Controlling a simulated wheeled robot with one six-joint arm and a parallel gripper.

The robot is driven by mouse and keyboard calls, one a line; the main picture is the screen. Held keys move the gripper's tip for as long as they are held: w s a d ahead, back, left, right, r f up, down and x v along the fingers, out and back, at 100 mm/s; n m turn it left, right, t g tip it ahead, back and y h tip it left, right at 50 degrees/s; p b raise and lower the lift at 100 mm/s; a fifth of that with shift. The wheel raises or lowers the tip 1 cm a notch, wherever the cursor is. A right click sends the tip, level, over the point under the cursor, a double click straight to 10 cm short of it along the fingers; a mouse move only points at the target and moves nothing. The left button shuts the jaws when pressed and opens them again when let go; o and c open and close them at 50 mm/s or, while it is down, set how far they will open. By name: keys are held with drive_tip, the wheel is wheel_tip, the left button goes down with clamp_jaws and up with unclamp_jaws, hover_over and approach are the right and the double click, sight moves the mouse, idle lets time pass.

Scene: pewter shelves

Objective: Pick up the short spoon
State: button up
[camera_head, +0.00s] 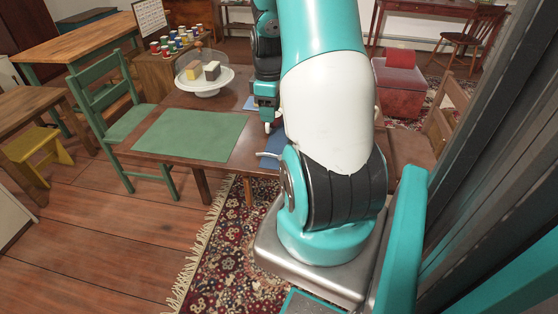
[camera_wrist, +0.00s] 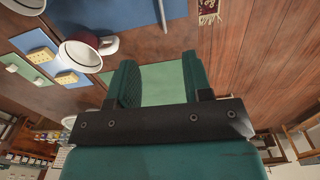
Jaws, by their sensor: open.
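My gripper (camera_wrist: 160,80) is open in the wrist view, with its two green fingers apart and nothing between them but the green mat beyond. In the head view my gripper (camera_head: 267,121) hangs over the table beside a blue mat (camera_head: 271,146). A thin grey utensil (camera_wrist: 163,12) lies on the blue mat (camera_wrist: 120,12) in the wrist view, cut off by the top edge. I cannot tell whether it is the short spoon. I can make out no spoon bowl in either view, and my arm hides part of the table in the head view.
A red and white mug (camera_wrist: 82,52) stands close left of the fingers. A yellow dotted block (camera_wrist: 41,56) lies beyond it. The green mat (camera_head: 190,135) is bare. A domed white cake stand (camera_head: 206,85) is at the back. A green chair (camera_head: 112,98) stands left.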

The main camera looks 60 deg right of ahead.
sight(271, 155)
wheel_tip(271, 155, down, 15)
clamp_jaws()
idle(0.5)
